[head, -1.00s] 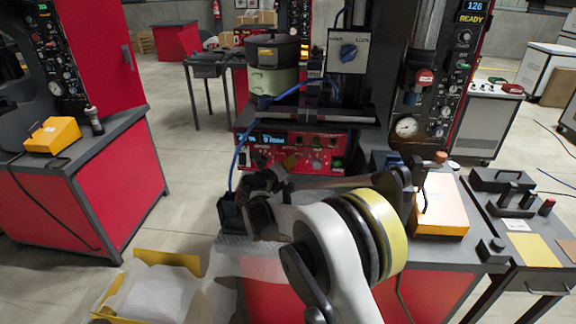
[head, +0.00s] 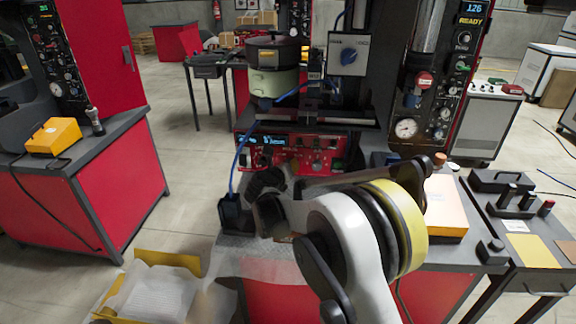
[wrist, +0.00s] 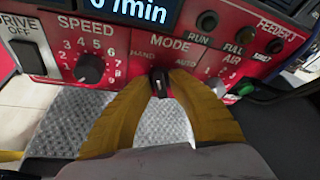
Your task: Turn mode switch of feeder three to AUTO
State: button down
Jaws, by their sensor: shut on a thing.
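The mode switch (wrist: 160,84) is a small dark knob under the word MODE on a red control panel (wrist: 130,52), between the HAND and AUTO labels. In the head view the red panel (head: 325,158) sits below the bowl feeder, and my wrist hides the switch there.
The speed knob (wrist: 91,68) and drive switch (wrist: 34,58) lie left of the mode switch. The air knob (wrist: 213,86) and green button (wrist: 245,88) lie right. A blue cable (head: 238,155) hangs left of the panel. An orange box (head: 445,205) stands right of my arm.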

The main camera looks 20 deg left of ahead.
jog(key=m, duration=0.1)
jog(key=m+y, duration=0.1)
jog(key=shift+w+d+m+g+y, duration=0.1)
jog(key=shift+d+m+g+y, duration=0.05)
jog(key=shift+m+g+y, duration=0.15)
jog(key=shift+d+m+y, duration=0.1)
jog(key=shift+m+y, duration=0.8)
jog(key=shift+m, duration=0.3)
jog(key=shift+m+g+y+b, duration=0.4)
jog(key=shift+m+y+b, duration=0.15)
jog(key=shift+m+y, duration=0.5)
jog(key=shift+m+y+b, duration=0.45)
jog(key=shift+m+y, duration=0.1)
jog(key=shift+m, duration=0.7)
jog(key=c, duration=1.5)
grip_release()
jog(key=shift+f, duration=0.1)
jog(key=shift+o, duration=0.2)
